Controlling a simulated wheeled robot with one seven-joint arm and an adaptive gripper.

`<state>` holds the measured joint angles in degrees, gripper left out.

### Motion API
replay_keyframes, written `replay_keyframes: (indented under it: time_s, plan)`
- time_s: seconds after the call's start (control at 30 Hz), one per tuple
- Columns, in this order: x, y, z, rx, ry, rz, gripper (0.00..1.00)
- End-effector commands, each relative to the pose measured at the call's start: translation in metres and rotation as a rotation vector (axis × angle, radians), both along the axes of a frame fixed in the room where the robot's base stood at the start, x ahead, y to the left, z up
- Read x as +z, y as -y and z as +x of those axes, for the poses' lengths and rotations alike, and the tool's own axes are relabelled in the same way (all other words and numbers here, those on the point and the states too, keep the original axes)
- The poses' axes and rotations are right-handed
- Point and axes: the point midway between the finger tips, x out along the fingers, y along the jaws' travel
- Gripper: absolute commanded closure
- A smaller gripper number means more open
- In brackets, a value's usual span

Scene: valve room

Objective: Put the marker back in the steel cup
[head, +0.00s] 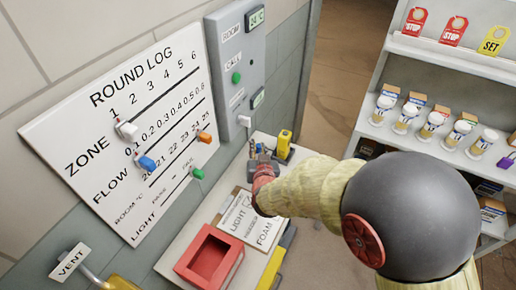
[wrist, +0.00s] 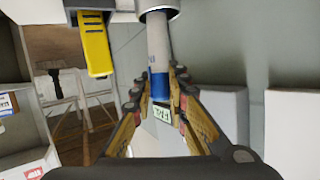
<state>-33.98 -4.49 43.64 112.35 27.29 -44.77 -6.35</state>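In the wrist view the marker (wrist: 157,48) has a pale body and a blue end (wrist: 159,84). My gripper (wrist: 158,88) has its two fingers close on either side of the blue end and looks shut on it. The pale far end of the marker meets the round opening of the steel cup (wrist: 172,9) at the top edge; how deep it goes in is cut off. In the head view my gripper (head: 260,162) is at the far end of the bench, where its fingers, the cup and the marker are small and hard to separate.
A yellow device (head: 284,140) stands right beside the gripper; it also shows in the wrist view (wrist: 95,46). The ROUND LOG board (head: 130,130) and a grey panel (head: 237,60) are on the left wall.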

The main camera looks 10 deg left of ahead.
Motion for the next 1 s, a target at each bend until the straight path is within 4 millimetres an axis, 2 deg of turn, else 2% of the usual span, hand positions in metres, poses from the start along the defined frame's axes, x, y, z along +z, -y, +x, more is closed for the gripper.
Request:
replay_keyframes:
  time_s: [0.37,0.7,0.87,1.0]
  plan:
    - [0.000,0.000,0.000,0.000,0.000,0.000,0.63]
    - [0.001,0.000,-0.002,0.000,0.000,0.000,0.63]
    - [0.006,0.003,-0.015,0.001,0.001,0.002,0.63]
    - [0.014,0.008,-0.037,0.002,0.002,0.001,0.63]
